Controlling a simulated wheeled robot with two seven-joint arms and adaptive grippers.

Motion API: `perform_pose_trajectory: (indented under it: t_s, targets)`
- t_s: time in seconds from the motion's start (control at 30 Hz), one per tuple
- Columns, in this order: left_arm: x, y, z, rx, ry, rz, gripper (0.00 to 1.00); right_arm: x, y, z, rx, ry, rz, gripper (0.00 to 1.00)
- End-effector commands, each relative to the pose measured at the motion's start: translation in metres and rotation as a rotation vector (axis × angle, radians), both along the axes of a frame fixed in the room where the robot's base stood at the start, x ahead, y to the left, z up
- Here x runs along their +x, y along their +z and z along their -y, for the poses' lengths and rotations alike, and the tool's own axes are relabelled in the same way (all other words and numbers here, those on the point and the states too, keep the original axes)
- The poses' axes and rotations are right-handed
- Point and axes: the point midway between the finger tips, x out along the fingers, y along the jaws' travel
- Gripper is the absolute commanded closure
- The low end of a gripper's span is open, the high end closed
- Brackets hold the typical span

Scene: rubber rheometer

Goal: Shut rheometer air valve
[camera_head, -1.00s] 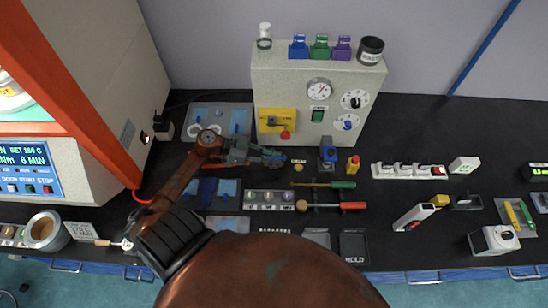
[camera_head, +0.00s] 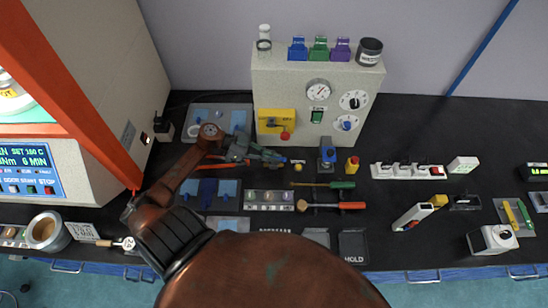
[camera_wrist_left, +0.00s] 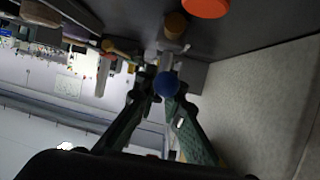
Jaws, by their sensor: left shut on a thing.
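My left gripper (camera_head: 268,156) reaches in from the left, low in front of the beige instrument panel. In the left wrist view its two green fingers (camera_wrist_left: 165,88) are shut on a round blue knob (camera_wrist_left: 166,84). The blue knob also shows at the fingertips in the head view (camera_head: 279,158). Pale metal parts show just beyond it in the wrist view, but the fingers and knob hide how they join. I cannot tell the valve's lever position. My right gripper is not in view.
Screwdrivers (camera_head: 335,185) lie in front. A blue-topped device (camera_head: 327,155) stands to the right.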

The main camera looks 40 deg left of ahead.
Motion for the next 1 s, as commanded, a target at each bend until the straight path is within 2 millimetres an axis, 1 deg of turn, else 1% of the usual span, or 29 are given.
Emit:
perform_pose_trajectory:
  t_s: [0.03, 0.3, 0.5, 0.7, 1.0]
  targets:
    - [-0.001, -0.005, -0.003, 0.009, -0.032, -0.011, 1.0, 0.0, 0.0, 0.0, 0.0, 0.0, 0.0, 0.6]
    - [-0.001, -0.008, -0.003, 0.009, -0.218, -0.01, 1.0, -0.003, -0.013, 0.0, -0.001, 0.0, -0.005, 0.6]
    - [-0.002, -0.008, -0.002, 0.008, -0.325, -0.012, 1.0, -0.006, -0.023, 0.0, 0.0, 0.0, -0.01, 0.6]
    - [-0.002, -0.008, -0.002, 0.008, -0.384, -0.012, 1.0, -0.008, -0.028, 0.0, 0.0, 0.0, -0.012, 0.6]
    - [-0.003, -0.007, -0.001, 0.007, -0.402, -0.012, 1.0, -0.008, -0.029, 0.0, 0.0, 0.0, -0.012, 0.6]
